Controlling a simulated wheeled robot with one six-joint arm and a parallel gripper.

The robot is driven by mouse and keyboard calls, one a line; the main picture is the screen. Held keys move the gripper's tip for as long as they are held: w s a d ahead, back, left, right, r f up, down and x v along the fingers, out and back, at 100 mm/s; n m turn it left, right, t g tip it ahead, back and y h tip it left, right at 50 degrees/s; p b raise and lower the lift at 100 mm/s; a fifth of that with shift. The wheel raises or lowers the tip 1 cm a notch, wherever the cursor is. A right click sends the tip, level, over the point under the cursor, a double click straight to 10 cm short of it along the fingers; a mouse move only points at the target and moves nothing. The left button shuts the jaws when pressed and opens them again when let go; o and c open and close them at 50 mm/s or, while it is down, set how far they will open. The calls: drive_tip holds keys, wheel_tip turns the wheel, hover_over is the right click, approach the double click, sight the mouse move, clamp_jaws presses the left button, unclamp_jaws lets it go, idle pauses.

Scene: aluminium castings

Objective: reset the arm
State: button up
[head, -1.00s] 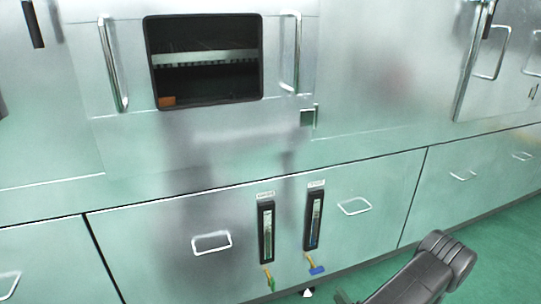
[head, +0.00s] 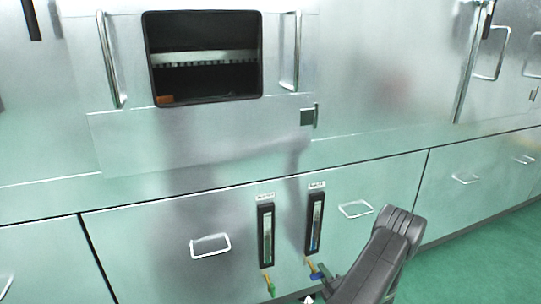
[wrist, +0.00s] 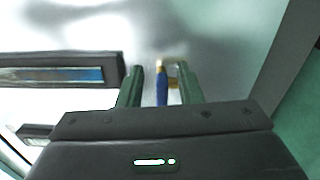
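My gripper (wrist: 159,76) shows in the wrist view as two green fingers standing apart. A blue valve handle (wrist: 161,90) with a brass end lies between them. There is a gap on the left finger's side; whether the right finger touches the brass fitting I cannot tell. In the head view the blue handle (head: 318,272) sits below the right gauge (head: 315,222), beside my dark grey arm, which hides part of that area. The gripper itself cannot be made out in the head view.
A metal cabinet wall fills the view, with a dark window (head: 205,85), bar handles and a drawer-type handle (head: 210,245). A left gauge (head: 266,236) has a yellow-and-green valve handle (head: 271,286) beneath it. Clear green floor (head: 480,255) lies at the right.

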drive_tip(key=n, duration=0.2)
drive_tip(key=r+n, duration=0.1)
drive_tip(key=n, duration=0.2)
drive_tip(key=shift+a, duration=0.2)
drive_tip(key=shift+n, duration=0.3)
